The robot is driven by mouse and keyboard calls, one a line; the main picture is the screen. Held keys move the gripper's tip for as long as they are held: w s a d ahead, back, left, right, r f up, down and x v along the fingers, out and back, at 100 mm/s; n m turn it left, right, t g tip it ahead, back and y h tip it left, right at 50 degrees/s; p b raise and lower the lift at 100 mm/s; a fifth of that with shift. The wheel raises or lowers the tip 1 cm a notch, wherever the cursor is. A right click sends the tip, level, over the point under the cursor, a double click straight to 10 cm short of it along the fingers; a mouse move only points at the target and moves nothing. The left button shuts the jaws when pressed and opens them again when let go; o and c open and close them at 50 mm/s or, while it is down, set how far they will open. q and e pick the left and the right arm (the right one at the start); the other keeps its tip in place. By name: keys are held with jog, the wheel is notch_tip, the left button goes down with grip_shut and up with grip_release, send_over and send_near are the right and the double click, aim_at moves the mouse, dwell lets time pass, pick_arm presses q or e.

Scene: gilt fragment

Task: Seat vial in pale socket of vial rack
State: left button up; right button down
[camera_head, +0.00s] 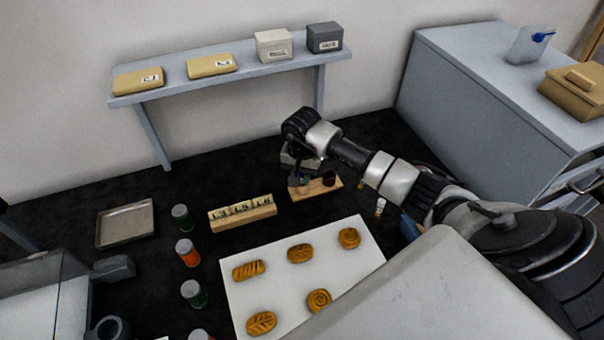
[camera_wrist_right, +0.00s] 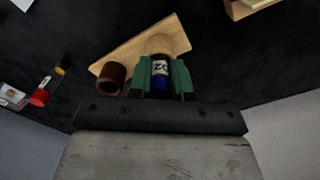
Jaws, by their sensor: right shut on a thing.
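The vial rack (camera_head: 335,186) is a small wooden board on the dark surface; it also shows in the right wrist view (camera_wrist_right: 125,58). It bears a dark red-brown socket (camera_head: 328,178), seen as a hollow ring in the wrist view (camera_wrist_right: 112,76), and a pale wooden socket (camera_wrist_right: 158,43). My right gripper (camera_wrist_right: 160,72) has green fingers shut on the blue vial (camera_wrist_right: 160,87) with a white label. The vial is right at the pale socket; I cannot tell whether its end is inside. In the head view my right gripper (camera_head: 299,184) hides the pale socket.
A wooden block with lettered tiles (camera_head: 243,213) stands left of the rack. A white board (camera_head: 290,252) with several pastries lies in front. Several lidded jars (camera_head: 187,252) and a metal tray (camera_head: 125,225) are farther left. Small bottles (camera_head: 380,207) stand near my right arm.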

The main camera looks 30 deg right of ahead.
jog(key=c, duration=1)
grip_release()
jog(key=shift+f, duration=0.1)
jog(key=shift+c, duration=0.2)
jog(key=shift+r+p, duration=0.25)
jog(key=shift+p, duration=0.05)
jog(key=shift+r+b, duration=0.3)
jog(key=shift+r, duration=0.05)
notch_tip(320, 180, up, 11)
jog(key=b, duration=0.2)
